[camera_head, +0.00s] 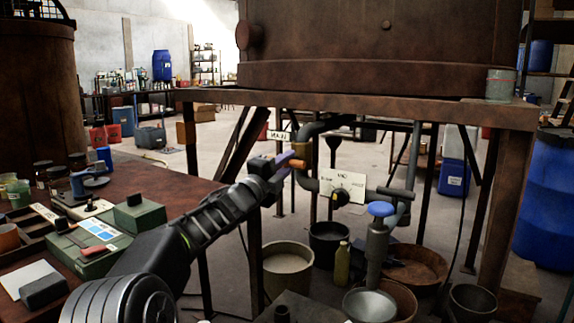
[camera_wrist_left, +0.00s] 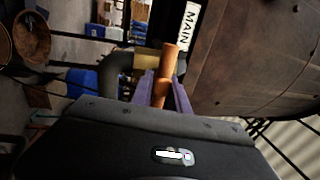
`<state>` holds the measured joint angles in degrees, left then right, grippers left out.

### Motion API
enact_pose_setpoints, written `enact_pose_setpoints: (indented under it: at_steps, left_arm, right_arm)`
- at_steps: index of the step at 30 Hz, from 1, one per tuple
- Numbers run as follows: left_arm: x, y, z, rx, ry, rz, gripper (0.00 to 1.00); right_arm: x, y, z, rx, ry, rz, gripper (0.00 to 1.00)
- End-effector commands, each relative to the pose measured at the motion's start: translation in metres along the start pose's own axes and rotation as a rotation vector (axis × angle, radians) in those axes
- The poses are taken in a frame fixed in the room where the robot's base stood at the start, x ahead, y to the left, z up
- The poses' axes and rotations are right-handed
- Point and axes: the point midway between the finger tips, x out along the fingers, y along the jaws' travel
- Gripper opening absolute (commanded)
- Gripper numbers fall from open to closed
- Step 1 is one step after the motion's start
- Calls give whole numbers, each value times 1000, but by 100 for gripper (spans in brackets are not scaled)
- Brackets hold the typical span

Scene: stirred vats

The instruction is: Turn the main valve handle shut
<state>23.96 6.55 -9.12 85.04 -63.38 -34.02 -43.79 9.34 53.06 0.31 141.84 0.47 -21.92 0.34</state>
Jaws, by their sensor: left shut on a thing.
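The main valve handle is an orange bar (camera_head: 293,164) under the edge of the big rusty vat, below a white MAIN label (camera_head: 279,136). My left gripper (camera_head: 281,165), with purple fingers, is shut on this handle. In the left wrist view the orange handle (camera_wrist_left: 170,62) stands up between the purple fingers (camera_wrist_left: 165,92), and the MAIN label (camera_wrist_left: 187,28) is just beside it. A tan valve body (camera_wrist_left: 147,61) sits behind the handle, on a dark curved pipe (camera_wrist_left: 112,72).
Buckets (camera_head: 288,268) stand below. A cluttered bench (camera_head: 150,168) is at left. A table leg (camera_head: 495,205) stands at right.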

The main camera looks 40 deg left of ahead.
Motion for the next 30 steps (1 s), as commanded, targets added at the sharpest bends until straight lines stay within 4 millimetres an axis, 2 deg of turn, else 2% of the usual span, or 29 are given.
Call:
enact_pose_setpoints:
  at_steps: [8, 9, 16, 25, 30]
  left_arm:
    - [0, -1, 0, 2, 1, -1, 0]
    - [0, -1, 0, 2, 1, -1, 23]
    - [0, 0, 0, 1, 0, -1, 41]
    - [-2, 0, 0, 0, 0, 0, 41]
    - [-17, -1, 1, 0, -1, 1, 41]
  right_arm:
    - [0, 0, 0, 0, 0, 0, 36]
    - [0, 0, 0, 0, 0, 0, 36]
    - [0, 0, 0, 0, 0, 0, 36]
    - [0, 0, 0, 0, 0, 0, 36]
    - [0, 0, 0, 0, 0, 0, 36]
